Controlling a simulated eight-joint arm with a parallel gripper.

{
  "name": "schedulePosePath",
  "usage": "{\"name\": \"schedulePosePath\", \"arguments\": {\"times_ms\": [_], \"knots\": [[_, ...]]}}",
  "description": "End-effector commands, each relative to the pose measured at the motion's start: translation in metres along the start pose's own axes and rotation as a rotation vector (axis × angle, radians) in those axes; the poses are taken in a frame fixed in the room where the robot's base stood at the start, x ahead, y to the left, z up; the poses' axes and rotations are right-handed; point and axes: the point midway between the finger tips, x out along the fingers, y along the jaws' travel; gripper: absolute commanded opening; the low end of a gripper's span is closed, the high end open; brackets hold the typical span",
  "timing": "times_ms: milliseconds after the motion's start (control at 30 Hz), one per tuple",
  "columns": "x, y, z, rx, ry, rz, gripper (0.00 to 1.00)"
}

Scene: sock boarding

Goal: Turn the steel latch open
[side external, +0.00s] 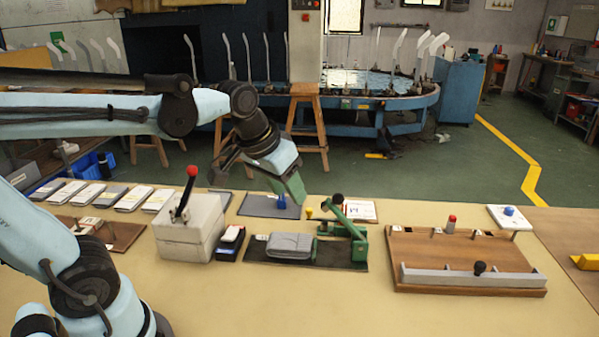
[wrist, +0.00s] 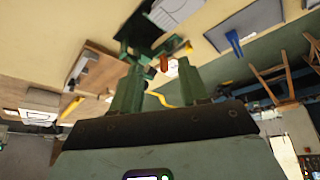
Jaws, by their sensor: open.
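A wooden board (side external: 455,252) at the right carries a long steel bar (side external: 470,279) along its front edge, with a black knob (side external: 480,268) at its middle. I cannot tell for certain which part is the latch. The board also shows at the left of the wrist view (wrist: 102,50). My gripper (side external: 298,196) is above the back middle of the table, left of the board and apart from it. In the wrist view its two green fingers (wrist: 160,85) are spread with nothing between them.
A green clamp (side external: 352,240) on a dark mat with a folded grey sock (side external: 290,246) stands between my gripper and the board. A blue piece (side external: 281,202) is close by my gripper. A grey box (side external: 190,230) with a red-knobbed lever stands left. The table front is clear.

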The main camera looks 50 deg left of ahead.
Motion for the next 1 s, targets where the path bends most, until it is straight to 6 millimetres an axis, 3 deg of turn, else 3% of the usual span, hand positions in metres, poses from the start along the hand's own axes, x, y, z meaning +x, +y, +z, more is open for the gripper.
{"name": "schedulePosePath", "arguments": {"times_ms": [200,500,700,1000], "knots": [[0.005,-0.013,-0.047,-0.123,-0.134,-0.037,0.44],[0.032,-0.036,-0.097,-0.291,-0.314,-0.093,0.44],[0.050,-0.049,-0.113,-0.369,-0.398,-0.123,0.44],[0.064,-0.054,-0.113,-0.397,-0.428,-0.135,0.44]]}}
